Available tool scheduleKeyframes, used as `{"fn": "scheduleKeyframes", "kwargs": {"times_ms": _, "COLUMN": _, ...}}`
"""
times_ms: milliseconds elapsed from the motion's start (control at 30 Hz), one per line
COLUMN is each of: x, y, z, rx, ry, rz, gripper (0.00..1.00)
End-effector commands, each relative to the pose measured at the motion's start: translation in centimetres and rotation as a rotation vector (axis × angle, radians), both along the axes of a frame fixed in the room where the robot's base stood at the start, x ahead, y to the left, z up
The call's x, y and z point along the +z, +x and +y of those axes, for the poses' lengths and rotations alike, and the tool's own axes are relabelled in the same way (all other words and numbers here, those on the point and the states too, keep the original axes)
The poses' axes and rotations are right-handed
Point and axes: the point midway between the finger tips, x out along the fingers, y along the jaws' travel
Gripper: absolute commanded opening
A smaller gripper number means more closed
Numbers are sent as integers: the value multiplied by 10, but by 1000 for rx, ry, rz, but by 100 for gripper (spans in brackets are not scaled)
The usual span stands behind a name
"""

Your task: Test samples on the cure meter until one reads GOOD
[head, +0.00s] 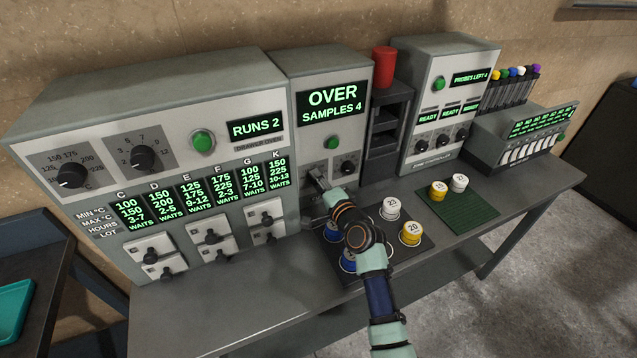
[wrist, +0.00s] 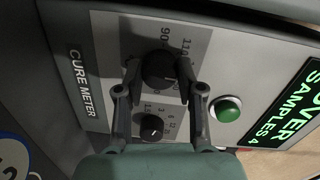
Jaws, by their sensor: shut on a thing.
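The cure meter (head: 335,62) is a grey cabinet whose display reads OVER, SAMPLES 4. It has a green button (head: 332,171), which also shows in the wrist view (wrist: 226,109), and two black dials. My gripper (wrist: 158,80) is shut on the larger dial knob (wrist: 159,66); the smaller knob (wrist: 152,128) lies between the fingers, lower down. Numbered sample pots stand on a dark mat (head: 427,262): white 23 (head: 390,208), yellow 20 (head: 411,233) and blue ones (head: 348,262) partly behind my arm. A yellow pot (head: 438,191) and a white pot (head: 459,183) are on a green mat (head: 470,215).
Left stands a drawer oven (head: 202,142) showing RUNS 2, its drawers shut. Right are a dark shelf unit (head: 386,130) with a red cup (head: 383,66), a machine (head: 440,80) reading PROBES LEFT 4, and a rack (head: 535,140) with tubes. The bench front left is clear.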

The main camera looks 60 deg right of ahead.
Motion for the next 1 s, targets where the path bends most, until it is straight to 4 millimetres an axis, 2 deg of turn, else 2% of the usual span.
{"fn": "scheduleKeyframes", "kwargs": {"times_ms": 567, "x": 1, "y": 0, "z": 0, "rx": -1, "ry": -29, "rz": 21, "gripper": 3}}
{"fn": "scheduleKeyframes", "kwargs": {"times_ms": 600, "x": 1, "y": 0, "z": 0, "rx": -1, "ry": -29, "rz": 21, "gripper": 42}}
{"fn": "scheduleKeyframes", "kwargs": {"times_ms": 700, "x": 1, "y": 0, "z": 0, "rx": -1, "ry": -29, "rz": 21, "gripper": 59}}
{"fn": "scheduleKeyframes", "kwargs": {"times_ms": 733, "x": 1, "y": 0, "z": 0, "rx": -1, "ry": -29, "rz": 22, "gripper": 63}}
{"fn": "scheduleKeyframes", "kwargs": {"times_ms": 1000, "x": 0, "y": 0, "z": 0, "rx": 0, "ry": -28, "rz": 22, "gripper": 63}}
